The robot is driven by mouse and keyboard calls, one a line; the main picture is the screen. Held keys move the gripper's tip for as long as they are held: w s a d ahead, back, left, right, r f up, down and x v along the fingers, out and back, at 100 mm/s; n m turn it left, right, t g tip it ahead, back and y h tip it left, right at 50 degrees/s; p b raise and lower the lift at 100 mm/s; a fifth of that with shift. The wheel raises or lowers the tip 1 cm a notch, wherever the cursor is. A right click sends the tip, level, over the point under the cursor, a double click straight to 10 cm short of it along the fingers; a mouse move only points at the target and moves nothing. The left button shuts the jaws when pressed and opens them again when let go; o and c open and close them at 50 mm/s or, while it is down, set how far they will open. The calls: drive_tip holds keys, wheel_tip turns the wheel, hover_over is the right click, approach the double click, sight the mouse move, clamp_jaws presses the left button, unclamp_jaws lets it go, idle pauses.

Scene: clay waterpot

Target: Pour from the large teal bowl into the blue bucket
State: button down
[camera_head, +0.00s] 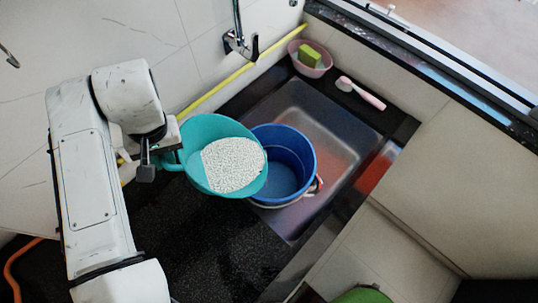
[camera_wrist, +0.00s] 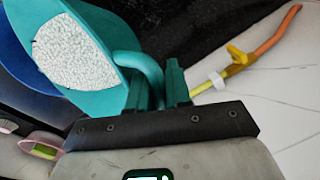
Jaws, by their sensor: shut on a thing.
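The large teal bowl (camera_head: 192,148) holds white pellets (camera_head: 234,165) that lie up against its right side, so it looks tilted toward the bucket. The blue bucket (camera_head: 290,148) stands in the sink just right of the bowl. The bowl's right edge overlaps the bucket's left rim in the head view; the height gap is unclear. The visible inside of the bucket shows no pellets. My gripper (camera_head: 168,160) is shut on the bowl's handle at its left side. In the wrist view, the gripper (camera_wrist: 160,84) is on the handle (camera_wrist: 150,68), and part of the bucket (camera_wrist: 20,68) shows behind.
A metal sink basin (camera_head: 345,145) surrounds the bucket. A pink tub (camera_head: 310,70) with a green sponge (camera_head: 309,56) and a brush (camera_head: 360,93) lie at the back right. A tap (camera_head: 240,42) is on the wall. A yellow hose (camera_head: 222,84) runs along the wall. Dark counter (camera_head: 190,240) is clear in front.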

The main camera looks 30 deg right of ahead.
drive_tip(key=shift+r, duration=0.1)
idle(0.3)
drive_tip(key=shift+s+d+r+y, duration=0.1)
drive_tip(key=shift+d+r+y, duration=0.4)
drive_tip(key=shift+d+r, duration=0.3)
drive_tip(key=shift+d, duration=0.1)
drive_tip(key=shift+d, duration=0.15)
idle(1.1)
drive_tip(key=shift+s+d+r+y, duration=0.15)
drive_tip(key=shift+d+r+y, duration=0.45)
drive_tip(key=shift+d, duration=0.25)
drive_tip(key=shift+d+r, duration=0.1)
drive_tip(key=shift+d, duration=0.1)
idle(1.0)
drive_tip(key=shift+s+d+r+y, duration=0.15)
drive_tip(key=shift+d+r+y, duration=0.45)
drive_tip(key=shift+d, duration=0.4)
drive_tip(key=shift+d+r, duration=0.15)
drive_tip(key=shift+r, duration=0.05)
idle(0.8)
